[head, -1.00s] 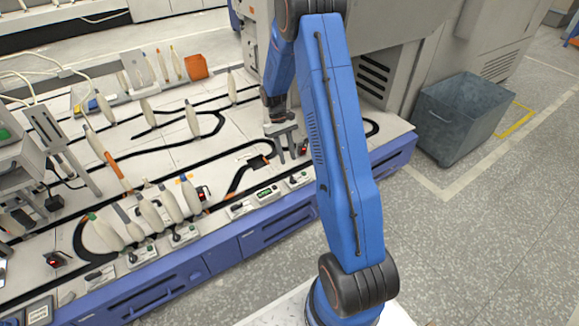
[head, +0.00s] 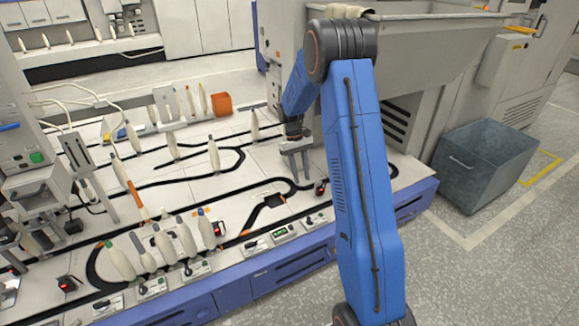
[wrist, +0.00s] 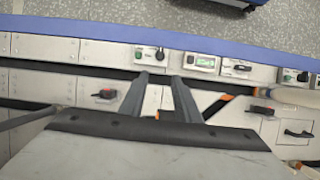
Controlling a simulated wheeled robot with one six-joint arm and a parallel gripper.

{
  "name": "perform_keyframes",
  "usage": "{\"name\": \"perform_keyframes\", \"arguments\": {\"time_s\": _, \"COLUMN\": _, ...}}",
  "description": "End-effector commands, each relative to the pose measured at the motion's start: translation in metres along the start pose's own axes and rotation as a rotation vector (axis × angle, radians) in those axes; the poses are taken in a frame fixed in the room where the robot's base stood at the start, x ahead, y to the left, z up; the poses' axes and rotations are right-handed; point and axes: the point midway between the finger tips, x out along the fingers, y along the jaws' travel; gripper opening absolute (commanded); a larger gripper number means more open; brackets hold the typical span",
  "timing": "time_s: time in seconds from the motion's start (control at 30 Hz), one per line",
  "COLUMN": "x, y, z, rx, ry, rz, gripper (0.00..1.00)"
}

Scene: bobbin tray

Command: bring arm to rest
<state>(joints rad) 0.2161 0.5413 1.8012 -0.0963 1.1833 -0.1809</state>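My blue arm reaches from the lower right up to a dark elbow joint and down to my gripper (head: 300,174) above the white machine bed (head: 195,190). My gripper points down with its two grey fingers spread apart and nothing between them. In the wrist view, the fingers of my gripper (wrist: 159,80) stand apart over the bed near its blue front edge. I cannot tell how high the fingertips are above the bed.
Several upright cream bobbins (head: 187,236) stand on the bed. An orange box (head: 221,104) sits at the back. A grey open bin (head: 485,165) stands on the floor at right. A large grey machine (head: 415,75) rises behind my arm. The floor at lower right is clear.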

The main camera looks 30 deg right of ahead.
Motion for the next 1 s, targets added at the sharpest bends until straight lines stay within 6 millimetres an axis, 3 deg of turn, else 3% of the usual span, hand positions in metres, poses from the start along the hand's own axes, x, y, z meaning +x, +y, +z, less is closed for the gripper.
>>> {"name": "perform_keyframes", "arguments": {"time_s": 0.23, "x": -0.003, "y": -0.001, "z": 0.003, "rx": 0.000, "ry": 0.005, "rz": 0.001, "gripper": 0.30}}
{"name": "perform_keyframes", "arguments": {"time_s": 0.37, "x": -0.019, "y": -0.009, "z": 0.017, "rx": 0.001, "ry": 0.033, "rz": 0.007, "gripper": 0.30}}
{"name": "perform_keyframes", "arguments": {"time_s": 0.7, "x": -0.078, "y": -0.044, "z": 0.092, "rx": 0.010, "ry": 0.164, "rz": 0.027, "gripper": 0.30}}
{"name": "perform_keyframes", "arguments": {"time_s": 1.0, "x": -0.113, "y": -0.074, "z": 0.163, "rx": 0.016, "ry": 0.283, "rz": 0.039, "gripper": 0.30}}
